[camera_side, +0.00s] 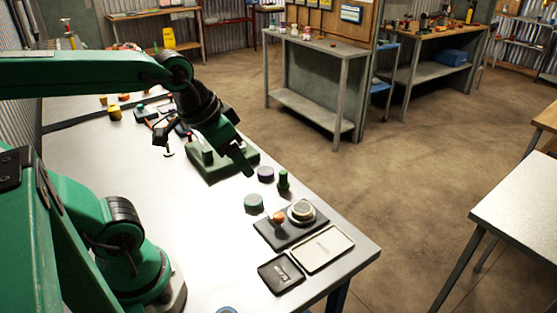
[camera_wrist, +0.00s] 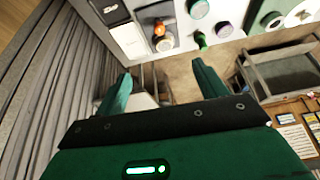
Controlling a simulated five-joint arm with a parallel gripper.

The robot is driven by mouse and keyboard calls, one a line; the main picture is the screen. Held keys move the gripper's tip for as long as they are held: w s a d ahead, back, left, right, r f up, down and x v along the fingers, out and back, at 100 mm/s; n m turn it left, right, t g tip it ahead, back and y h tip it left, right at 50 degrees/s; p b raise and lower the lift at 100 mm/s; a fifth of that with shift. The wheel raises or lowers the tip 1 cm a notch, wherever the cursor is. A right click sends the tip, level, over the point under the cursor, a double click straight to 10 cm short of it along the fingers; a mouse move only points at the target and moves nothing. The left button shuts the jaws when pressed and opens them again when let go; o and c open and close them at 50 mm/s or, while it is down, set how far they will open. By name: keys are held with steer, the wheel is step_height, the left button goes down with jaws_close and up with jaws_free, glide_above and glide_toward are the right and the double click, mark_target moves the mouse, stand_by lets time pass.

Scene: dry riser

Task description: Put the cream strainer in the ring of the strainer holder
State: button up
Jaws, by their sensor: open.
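A round cream piece (camera_side: 302,210), which looks like the cream strainer, sits at the back right of a dark flat base (camera_side: 277,236), apparently the strainer holder. It appears to rest in the holder's ring, though the ring is hard to make out. An orange knob (camera_side: 278,218) is beside it on the same base. The cream piece also shows near the top of the wrist view (camera_wrist: 164,44). My gripper (camera_side: 243,164) is open and empty, raised above the bench and to the upper left of the holder. Its two fingers (camera_wrist: 160,78) stand well apart in the wrist view.
A pale tray (camera_side: 323,250) and a small black plate (camera_side: 282,273) lie in front of the holder. A teal round block (camera_side: 254,203), a purple round piece (camera_side: 265,174) and a green peg (camera_side: 284,181) stand behind it. A green fixture (camera_side: 211,170) is below my gripper.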

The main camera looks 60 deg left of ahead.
steer(key=shift+s+f, duration=0.15)
steer(key=shift+s, duration=0.65)
